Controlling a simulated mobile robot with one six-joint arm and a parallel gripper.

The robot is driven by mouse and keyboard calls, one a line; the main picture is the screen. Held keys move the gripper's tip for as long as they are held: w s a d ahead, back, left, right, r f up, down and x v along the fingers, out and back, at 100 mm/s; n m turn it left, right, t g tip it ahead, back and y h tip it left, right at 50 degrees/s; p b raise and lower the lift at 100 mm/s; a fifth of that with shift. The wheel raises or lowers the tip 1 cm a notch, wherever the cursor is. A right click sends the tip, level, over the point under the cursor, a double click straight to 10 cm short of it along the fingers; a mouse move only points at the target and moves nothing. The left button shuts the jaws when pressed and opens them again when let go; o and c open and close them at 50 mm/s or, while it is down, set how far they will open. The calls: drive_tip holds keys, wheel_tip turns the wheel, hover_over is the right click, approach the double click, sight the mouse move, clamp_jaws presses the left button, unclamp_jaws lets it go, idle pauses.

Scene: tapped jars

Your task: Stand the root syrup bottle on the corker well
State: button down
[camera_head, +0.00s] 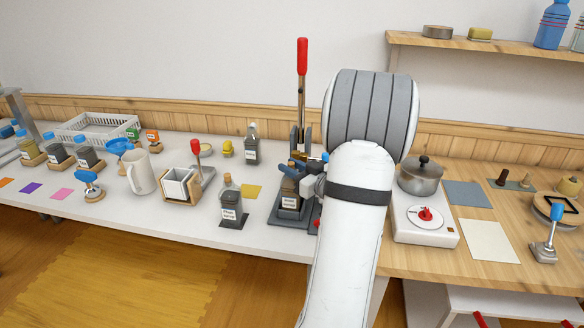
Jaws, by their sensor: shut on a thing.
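The root syrup bottle (289,190) is dark with a white label and stands upright at the corker, over its dark base. The corker (301,100) has a tall metal post with a red lever handle pointing up, and a grey base plate (285,222). My gripper (292,168) reaches in from the right and is shut on the upper part of the bottle. The fingers hide the bottle's top. The well is hidden under the bottle, and I cannot tell whether the bottle rests on it or is just above it.
Another dark bottle (252,146) stands behind. The white table's front edge is close to the corker.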

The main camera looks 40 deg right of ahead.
drive_tip(key=shift+f, duration=0.35)
idle(0.4)
drive_tip(key=c, duration=1.1)
unclamp_jaws()
drive_tip(key=shift+s, duration=0.1)
drive_tip(key=shift+s+d, duration=0.15)
drive_tip(key=shift+s, duration=1.15)
drive_tip(key=shift+s+d, duration=0.2)
drive_tip(key=shift+s, duration=1.1)
drive_tip(key=shift+s+d, duration=0.15)
drive_tip(key=shift+s, duration=1.15)
drive_tip(key=shift+s, duration=0.1)
drive_tip(key=s, duration=0.5)
drive_tip(key=s+d, duration=0.1)
drive_tip(key=s, duration=0.1)
drive_tip(key=shift+s, duration=0.3)
